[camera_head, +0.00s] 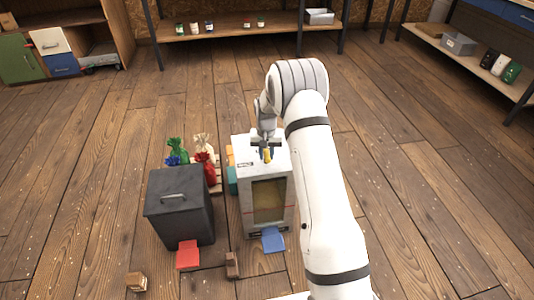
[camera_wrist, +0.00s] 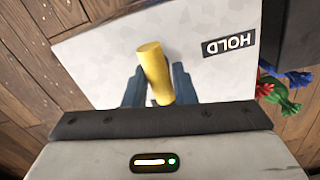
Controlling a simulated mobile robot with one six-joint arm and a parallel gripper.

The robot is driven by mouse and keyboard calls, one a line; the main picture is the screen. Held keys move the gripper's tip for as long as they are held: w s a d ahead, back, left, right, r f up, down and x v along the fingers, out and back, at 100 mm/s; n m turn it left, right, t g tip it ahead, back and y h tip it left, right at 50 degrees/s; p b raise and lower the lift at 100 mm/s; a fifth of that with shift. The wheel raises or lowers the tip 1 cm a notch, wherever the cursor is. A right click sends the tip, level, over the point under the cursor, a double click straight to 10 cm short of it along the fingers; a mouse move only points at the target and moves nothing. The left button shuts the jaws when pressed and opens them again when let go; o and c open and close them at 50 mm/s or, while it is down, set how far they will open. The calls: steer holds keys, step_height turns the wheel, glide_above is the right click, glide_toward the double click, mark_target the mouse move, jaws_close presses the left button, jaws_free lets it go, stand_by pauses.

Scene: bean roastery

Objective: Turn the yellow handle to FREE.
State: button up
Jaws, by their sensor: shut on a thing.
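The yellow handle (camera_wrist: 152,62) stands out over the pale top of a white box-like machine (camera_head: 244,186). In the wrist view its round end leans slightly left of upright in the picture. My gripper (camera_wrist: 157,82) has its two dark blue fingers on either side of the handle and is shut on it. In the head view my gripper (camera_head: 266,148) is over the machine's top, with a little of the yellow handle (camera_head: 268,157) showing below it. A black HOLD label (camera_wrist: 229,45) appears upside down to the right of the handle. I see no readable FREE label.
A dark lidded bin (camera_head: 180,205) stands close to the machine's left. Several small coloured sacks (camera_head: 205,168) sit behind the bin. A red flap (camera_head: 187,254), a blue flap (camera_head: 273,240) and wooden blocks (camera_head: 232,265) are in front. The floor to the right is clear.

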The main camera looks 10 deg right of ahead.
mark_target(266, 152)
steer(key=o, duration=1)
steer(key=shift+r+p, duration=0.9)
steer(key=shift+r, duration=2.95)
